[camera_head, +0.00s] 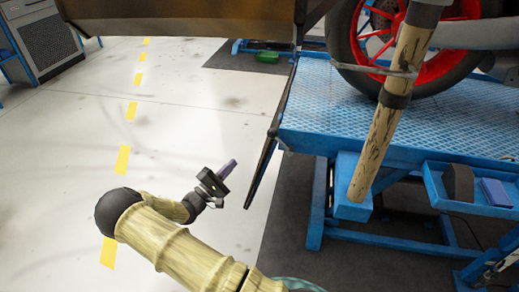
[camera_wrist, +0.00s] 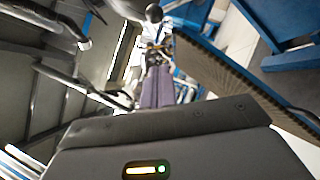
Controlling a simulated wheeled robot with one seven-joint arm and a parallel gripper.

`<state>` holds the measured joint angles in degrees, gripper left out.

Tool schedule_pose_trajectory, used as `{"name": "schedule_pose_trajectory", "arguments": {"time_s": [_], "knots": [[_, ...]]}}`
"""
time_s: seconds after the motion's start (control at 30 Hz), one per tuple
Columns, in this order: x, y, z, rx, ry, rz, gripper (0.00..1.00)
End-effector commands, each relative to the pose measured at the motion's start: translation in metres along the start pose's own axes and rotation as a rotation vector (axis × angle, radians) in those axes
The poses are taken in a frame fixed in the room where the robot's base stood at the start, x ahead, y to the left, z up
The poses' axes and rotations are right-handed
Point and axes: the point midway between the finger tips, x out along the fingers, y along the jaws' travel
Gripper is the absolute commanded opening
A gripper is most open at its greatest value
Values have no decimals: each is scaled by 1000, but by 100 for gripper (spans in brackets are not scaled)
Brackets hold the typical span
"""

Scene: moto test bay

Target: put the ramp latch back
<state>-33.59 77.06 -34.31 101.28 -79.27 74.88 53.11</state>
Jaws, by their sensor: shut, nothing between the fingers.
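The ramp (camera_head: 270,135) is a thin dark flap at the left end of the blue lift table (camera_head: 440,125). It hangs steeply down, seen nearly edge-on. Its ribbed face also shows at right in the wrist view (camera_wrist: 225,75). I cannot pick out the ramp latch in either view. My gripper (camera_head: 231,163) is shut and empty, its purple fingers pointing up and right. It is in the air left of the ramp, apart from it. In the wrist view, the purple fingers (camera_wrist: 157,88) are together at the centre.
A motorcycle wheel (camera_head: 405,40) with a red rim stands on the lift. A green item (camera_head: 267,57) lies behind. A grey cabinet (camera_head: 45,42) stands far left. The left floor is clear.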

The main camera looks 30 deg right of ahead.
Motion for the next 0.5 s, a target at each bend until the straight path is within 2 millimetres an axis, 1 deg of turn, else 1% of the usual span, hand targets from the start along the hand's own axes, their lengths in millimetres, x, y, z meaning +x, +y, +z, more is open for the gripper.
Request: {"name": "schedule_pose_trajectory", "arguments": {"time_s": [0.33, 0.43, 0.5], "knots": [[2, 1, 1, 2, -1, 0, 0], [8, 1, 1, 3, -3, -1, 0], [15, 1, 1, 2, -4, -2, 0]]}}
